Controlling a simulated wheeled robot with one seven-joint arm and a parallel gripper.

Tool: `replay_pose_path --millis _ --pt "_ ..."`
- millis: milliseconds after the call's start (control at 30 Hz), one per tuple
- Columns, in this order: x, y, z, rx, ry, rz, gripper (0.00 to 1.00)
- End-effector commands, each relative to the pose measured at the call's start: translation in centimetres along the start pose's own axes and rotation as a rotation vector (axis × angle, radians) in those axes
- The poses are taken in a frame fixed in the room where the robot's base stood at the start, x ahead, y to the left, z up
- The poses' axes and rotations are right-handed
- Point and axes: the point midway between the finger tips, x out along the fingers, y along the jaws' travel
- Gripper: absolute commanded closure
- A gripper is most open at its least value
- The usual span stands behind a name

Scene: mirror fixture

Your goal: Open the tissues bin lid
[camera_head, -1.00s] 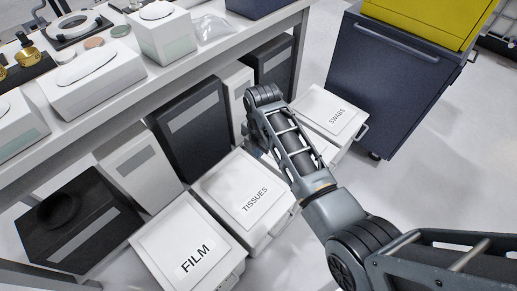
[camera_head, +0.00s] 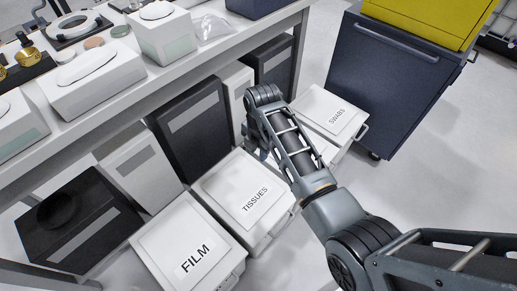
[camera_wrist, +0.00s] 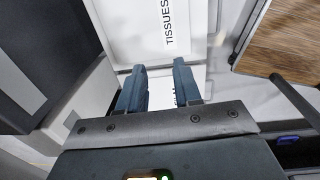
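The white tissues bin (camera_head: 268,228) stands on the floor between the film bin and the swabs bin. Its lid (camera_head: 221,182), labelled TISSUES, lies flat and looks shut. In the wrist view the lid (camera_wrist: 130,28) is at the top, beyond my fingertips. My gripper (camera_wrist: 158,68) is open, with two blue-grey fingers apart and nothing seen held between them. In the head view my gripper is mostly hidden by my arm, near the tissues bin's far right corner. I cannot tell whether the fingers touch the bin.
The white film bin (camera_head: 178,245) is at the near left and the swabs bin (camera_head: 325,106) at the far right. Dark bins (camera_head: 190,128) stand behind, under the bench (camera_head: 150,85). A dark blue cabinet (camera_head: 385,85) is at the back right. Floor is clear at right.

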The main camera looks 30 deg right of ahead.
Motion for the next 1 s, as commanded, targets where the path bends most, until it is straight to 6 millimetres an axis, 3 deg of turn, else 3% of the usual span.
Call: replay_pose_path --millis 333,700,1000 --pt "-0.5 0.0 0.0 0.000 0.000 0.001 0.62" --pt "-6.0 0.1 0.1 0.000 -0.001 0.003 0.62" --pt "-7.8 0.0 0.0 0.000 0.000 0.000 0.62"
